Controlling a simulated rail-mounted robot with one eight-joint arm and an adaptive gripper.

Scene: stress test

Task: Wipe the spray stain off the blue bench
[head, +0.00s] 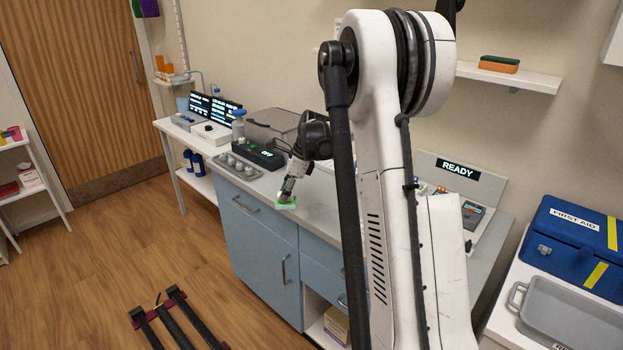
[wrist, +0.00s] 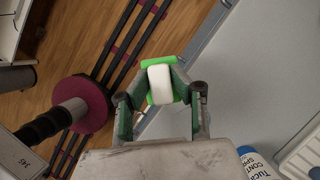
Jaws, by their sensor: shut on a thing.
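My gripper (head: 287,194) is shut on a green and white block (head: 285,203), which looks like a sponge or pad. In the wrist view the block (wrist: 160,84) sits between the fingertips, white side facing the camera with green edges showing. The blue bench (head: 259,241) has blue doors and drawers and a pale grey top. My gripper is at the front edge of its top; whether the block touches the surface I cannot tell. In the wrist view the grey bench top (wrist: 235,75) lies to the right of the block. No spray stain is discernible in either view.
A labelled bottle (wrist: 256,162) is at lower right in the wrist view. A blue first-aid case (head: 578,236) stands right.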

